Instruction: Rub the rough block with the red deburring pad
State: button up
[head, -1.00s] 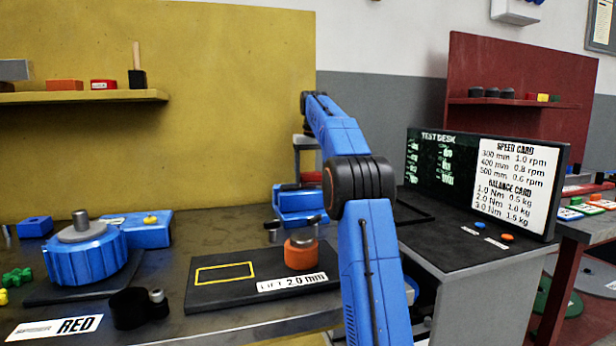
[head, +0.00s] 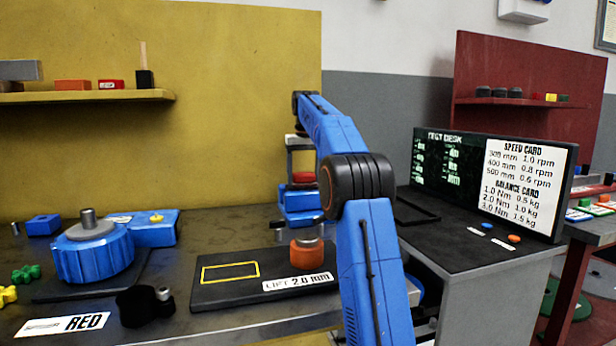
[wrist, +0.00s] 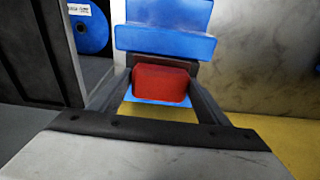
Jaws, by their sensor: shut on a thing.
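The red deburring pad (wrist: 161,86) sits between the two dark fingers of my gripper (wrist: 160,80), which is shut on it. In the head view the red pad (head: 304,178) shows beside my blue arm, above and in front of blue stepped parts (head: 301,202). In the wrist view blue stepped surfaces (wrist: 165,43) lie just beyond the pad. I cannot tell whether the pad touches them. I cannot make out for certain which thing is the rough block.
An orange cylinder (head: 306,256) stands on a dark plate (head: 215,292) with a yellow outline. A blue round fixture (head: 95,255) stands at left. The test desk screen (head: 440,165) is at right. A shelf (head: 90,97) holds several small blocks.

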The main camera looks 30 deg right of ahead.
aim_at(290, 187)
jog(key=shift+w+a, duration=0.25)
jog(key=shift+a, duration=0.6)
jog(key=shift+w+a, duration=0.2)
jog(key=shift+a, duration=0.6)
jog(key=shift+w+a, duration=0.25)
jog(key=shift+a, duration=0.6)
jog(key=shift+r, duration=2.95)
jog(key=shift+r, duration=0.1)
